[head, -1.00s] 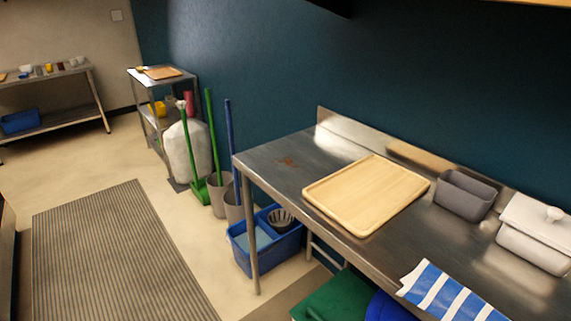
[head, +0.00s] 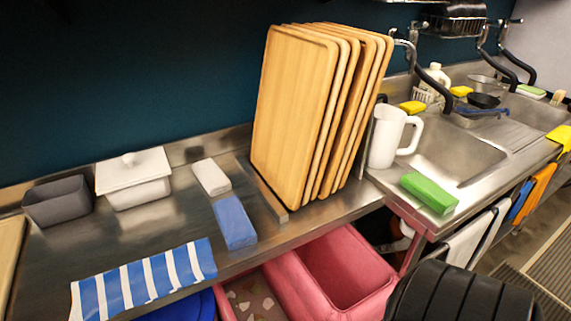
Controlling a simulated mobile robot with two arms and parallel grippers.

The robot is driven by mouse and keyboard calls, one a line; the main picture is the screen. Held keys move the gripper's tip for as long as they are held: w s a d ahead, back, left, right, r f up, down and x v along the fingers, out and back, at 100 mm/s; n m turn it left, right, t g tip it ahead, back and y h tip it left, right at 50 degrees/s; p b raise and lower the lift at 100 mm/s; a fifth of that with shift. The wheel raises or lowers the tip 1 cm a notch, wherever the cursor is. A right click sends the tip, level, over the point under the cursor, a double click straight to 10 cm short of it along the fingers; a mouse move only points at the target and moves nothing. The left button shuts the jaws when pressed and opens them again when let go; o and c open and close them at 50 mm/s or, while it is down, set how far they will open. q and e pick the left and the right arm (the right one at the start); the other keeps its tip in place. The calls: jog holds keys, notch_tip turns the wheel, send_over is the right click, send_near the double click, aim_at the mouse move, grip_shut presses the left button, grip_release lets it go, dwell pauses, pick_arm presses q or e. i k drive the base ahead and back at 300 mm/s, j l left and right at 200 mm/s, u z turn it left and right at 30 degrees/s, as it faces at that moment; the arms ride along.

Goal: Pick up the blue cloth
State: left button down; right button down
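A blue-and-white striped cloth (head: 145,279) lies flat at the front edge of the steel counter, lower left in the head view. A plain blue folded block (head: 234,222), which may be cloth or sponge, lies further right on the counter. Another blue cloth (head: 520,201) hangs at the front of the sink unit on the right, beside orange and white cloths. Neither of my grippers is in view.
The counter (head: 50,262) also holds a grey container (head: 58,203), a white lidded dish (head: 134,180), a white block (head: 211,177) and upright wooden trays (head: 290,105). A pink bin (head: 335,275) stands below. A black ribbed shape (head: 465,295) fills the lower right.

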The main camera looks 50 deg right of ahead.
aim_at(238, 231)
jog(key=z, duration=1.05)
jog(key=l+u, duration=0.25)
jog(key=l, duration=0.5)
